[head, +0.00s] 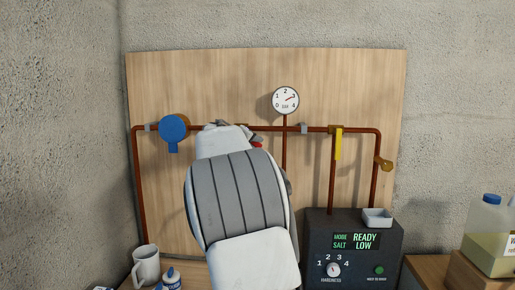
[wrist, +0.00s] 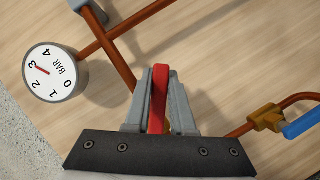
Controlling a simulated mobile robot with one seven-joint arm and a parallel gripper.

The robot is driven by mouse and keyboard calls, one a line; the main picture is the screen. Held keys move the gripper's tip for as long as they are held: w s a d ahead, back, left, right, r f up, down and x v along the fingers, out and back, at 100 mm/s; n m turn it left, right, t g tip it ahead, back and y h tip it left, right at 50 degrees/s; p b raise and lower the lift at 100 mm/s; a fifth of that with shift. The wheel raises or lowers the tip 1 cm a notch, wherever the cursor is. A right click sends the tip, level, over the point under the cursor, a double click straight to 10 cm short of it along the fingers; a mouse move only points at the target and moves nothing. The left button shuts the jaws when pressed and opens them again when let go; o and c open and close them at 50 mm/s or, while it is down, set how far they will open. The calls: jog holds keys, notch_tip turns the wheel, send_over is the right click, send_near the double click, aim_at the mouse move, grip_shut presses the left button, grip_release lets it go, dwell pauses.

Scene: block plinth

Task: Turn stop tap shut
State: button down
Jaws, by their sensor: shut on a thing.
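My gripper (wrist: 157,100) is shut on a red lever (wrist: 158,95), whose flat bar stands between the two grey fingers in the wrist view. In the head view only a small red piece of it (head: 257,145) shows beside my arm, which hides my fingers. The lever's valve body is mostly hidden behind my gripper. I cannot tell from the pictures which tap is the stop tap. The copper pipe (wrist: 122,64) runs behind the fingers. The gauge (head: 285,100) has its red needle near 3; it also shows in the wrist view (wrist: 52,72).
A yellow lever (head: 338,146) hangs down at the right, and a blue round part (head: 174,128) sits on the pipe at left. A blue handle (wrist: 304,123) lies right of my gripper. A dark control box (head: 352,252), a mug (head: 146,265) and a jug (head: 489,238) stand below.

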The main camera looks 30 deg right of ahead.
jog(key=shift+w+a+f+m+t+y+b, duration=0.45)
jog(key=shift+a+m+y+b, duration=0.25)
jog(key=shift+m, duration=0.55)
jog(key=shift+w+a+f+m+t+y+b, duration=0.35)
jog(key=shift+w+a+m+y+b, duration=0.35)
jog(key=shift+m, duration=0.6)
jog(key=shift+w+a+f+m+t+y+b, duration=0.4)
jog(key=shift+a+m+y+b, duration=0.35)
jog(key=shift+m, duration=0.5)
jog(key=shift+y, duration=0.25)
jog(key=c, duration=0.8)
grip_release()
jog(key=shift+o, duration=0.2)
jog(key=shift+d, duration=0.1)
jog(key=b+v, duration=0.2)
jog(key=v, duration=1.5)
jog(key=shift+a+b, duration=0.2)
jog(key=shift+b, duration=0.15)
